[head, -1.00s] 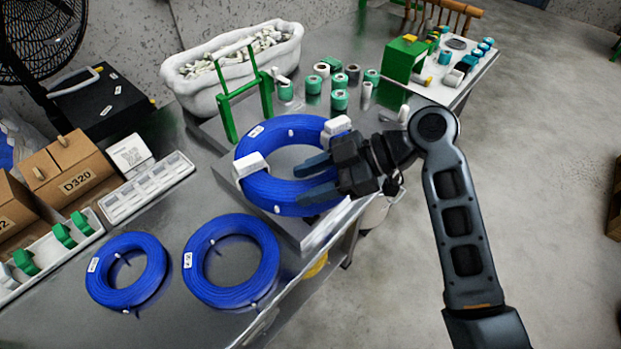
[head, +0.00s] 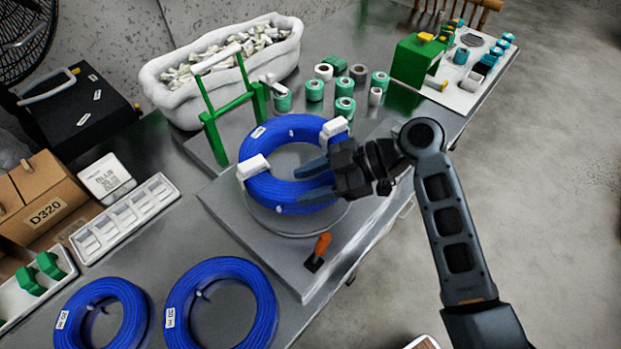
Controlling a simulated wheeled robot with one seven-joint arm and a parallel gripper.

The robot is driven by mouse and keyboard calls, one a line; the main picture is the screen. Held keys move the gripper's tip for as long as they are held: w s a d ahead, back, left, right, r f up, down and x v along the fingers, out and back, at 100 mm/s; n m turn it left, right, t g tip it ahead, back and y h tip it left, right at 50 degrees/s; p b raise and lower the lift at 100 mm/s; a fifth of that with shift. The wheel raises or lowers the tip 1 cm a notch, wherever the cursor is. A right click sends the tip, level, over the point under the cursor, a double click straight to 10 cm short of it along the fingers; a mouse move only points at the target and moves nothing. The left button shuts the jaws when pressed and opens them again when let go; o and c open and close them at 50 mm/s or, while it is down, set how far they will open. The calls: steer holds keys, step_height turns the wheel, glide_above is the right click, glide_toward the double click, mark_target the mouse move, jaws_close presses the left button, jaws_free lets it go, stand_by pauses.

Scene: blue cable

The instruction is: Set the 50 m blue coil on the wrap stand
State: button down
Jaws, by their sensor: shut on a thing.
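A thick blue coil (head: 272,193) with a small white label is at the middle of the head view. It lies flat over the round disc (head: 300,232) of the grey wrap stand (head: 285,267). White blocks sit at its left (head: 253,167) and upper right (head: 334,127). My gripper (head: 314,180) is shut on the coil's right side, its bluish fingers pointing left across the ring. Whether the coil touches the disc is hard to tell. An orange-handled lever (head: 318,247) stands on the front of the stand's plate.
Two more blue coils (head: 270,310) (head: 137,310) lie at the lower left. A green frame (head: 213,137) stands behind the held coil. Tape rolls (head: 345,107), a white bin (head: 160,105) and a divided white tray (head: 82,243) occupy the bench. Open floor is at right.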

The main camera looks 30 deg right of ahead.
steer(key=shift+f+b, duration=1.1)
steer(key=shift+f, duration=0.6)
steer(key=shift+f+b, duration=0.85)
steer(key=shift+f, duration=0.1)
steer(key=shift+w+b, duration=0.1)
steer(key=shift+b, duration=0.2)
steer(key=c, duration=0.9)
jaws_free()
steer(key=shift+o, duration=0.5)
steer(key=shift+f, duration=0.1)
steer(key=shift+o, duration=0.2)
